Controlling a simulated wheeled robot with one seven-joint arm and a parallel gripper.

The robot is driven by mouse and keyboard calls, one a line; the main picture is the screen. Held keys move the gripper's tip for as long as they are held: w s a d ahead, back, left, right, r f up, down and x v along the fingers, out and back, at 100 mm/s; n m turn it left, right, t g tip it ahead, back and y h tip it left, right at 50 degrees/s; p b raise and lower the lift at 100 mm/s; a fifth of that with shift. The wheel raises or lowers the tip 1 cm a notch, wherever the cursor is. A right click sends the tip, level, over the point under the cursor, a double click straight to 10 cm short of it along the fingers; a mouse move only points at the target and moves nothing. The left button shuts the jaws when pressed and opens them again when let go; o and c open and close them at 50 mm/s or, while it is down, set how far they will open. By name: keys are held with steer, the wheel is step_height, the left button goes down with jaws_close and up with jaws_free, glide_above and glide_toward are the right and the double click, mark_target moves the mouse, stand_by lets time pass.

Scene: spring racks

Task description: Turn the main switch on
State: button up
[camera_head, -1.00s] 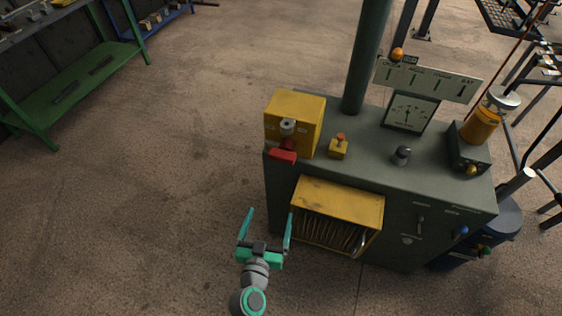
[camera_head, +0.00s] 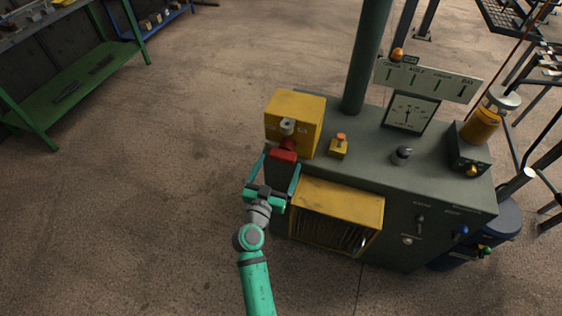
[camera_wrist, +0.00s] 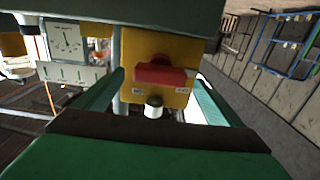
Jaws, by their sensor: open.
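The main switch is a red handle (camera_head: 284,153) on the front of a yellow box (camera_head: 295,117), which stands at the left end of a dark green machine cabinet. A grey knob or lock (camera_head: 287,126) sits on the box by the handle. In the wrist view the red handle (camera_wrist: 160,75) lies crosswise between my fingers, with small labels under it. My gripper (camera_head: 279,172) is open, one finger on each side of the handle in the head view. I cannot tell whether the fingers touch it.
A small yellow box with an orange button (camera_head: 339,147) and a dark knob (camera_head: 402,155) stand on the cabinet top (camera_head: 370,150). A yellow vented cover (camera_head: 340,202) juts out right of my gripper. A dark green column (camera_head: 367,60) rises behind.

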mark_target(280, 150)
steer(key=shift+x, duration=1.2)
steer(key=shift+c, duration=0.6)
